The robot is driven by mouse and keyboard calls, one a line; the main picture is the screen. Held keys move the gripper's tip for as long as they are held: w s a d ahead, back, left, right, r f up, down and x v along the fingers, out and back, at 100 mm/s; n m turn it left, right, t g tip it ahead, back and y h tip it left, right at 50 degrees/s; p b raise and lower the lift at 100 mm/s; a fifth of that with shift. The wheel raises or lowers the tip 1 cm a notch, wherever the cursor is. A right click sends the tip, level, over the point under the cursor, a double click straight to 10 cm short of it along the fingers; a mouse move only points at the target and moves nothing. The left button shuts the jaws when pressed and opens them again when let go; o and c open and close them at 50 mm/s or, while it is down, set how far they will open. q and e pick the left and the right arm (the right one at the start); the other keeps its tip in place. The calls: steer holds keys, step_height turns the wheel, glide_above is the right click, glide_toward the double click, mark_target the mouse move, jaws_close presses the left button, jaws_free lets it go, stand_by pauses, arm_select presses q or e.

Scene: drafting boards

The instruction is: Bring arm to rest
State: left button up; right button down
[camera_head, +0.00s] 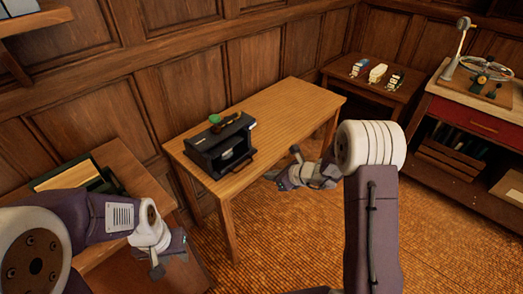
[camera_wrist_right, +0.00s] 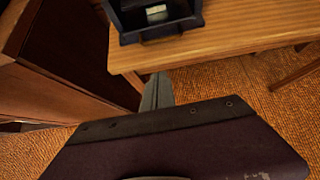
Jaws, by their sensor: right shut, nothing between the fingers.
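My right gripper (camera_head: 292,160) hangs beside the front edge of the middle wooden table (camera_head: 300,100), over the woven floor. In the right wrist view its grey fingers (camera_wrist_right: 157,92) are together with nothing between them, below the table edge and apart from the dark box. My left gripper (camera_head: 160,266) is at the lower left, near the left side table (camera_head: 138,188). It points down, and its finger opening is too small and partly hidden to judge. I see nothing held in it.
A dark open-fronted box (camera_head: 210,150) stands on the middle table, with a green item (camera_head: 214,118) and a brown-handled item on top. A small back table (camera_head: 345,83) holds several small items. A red-drawered cabinet (camera_head: 460,115) is at right. Floor (camera_head: 290,240) in front is clear.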

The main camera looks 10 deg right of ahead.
steer(key=a+r+n+p, duration=0.2)
steer(key=a+r+p, duration=0.1)
steer(key=r, duration=0.5)
steer(key=s+a+r+n+g+p, duration=0.1)
steer(key=s+a+r+n+g, duration=0.2)
steer(key=s+n, duration=0.55)
steer(key=s+d+f+n+g+h, duration=0.1)
steer(key=s+d+f+n+h, duration=0.1)
steer(key=s+d+n, duration=0.3)
steer(key=s+d+f+n+g+h+p, duration=0.1)
steer(key=s+d+n+h, duration=0.3)
steer(key=s+n, duration=0.7)
steer(key=shift+s+d+f+n+g, duration=0.2)
steer(key=shift+d+f+n+g, duration=0.5)
steer(key=shift+d, duration=0.5)
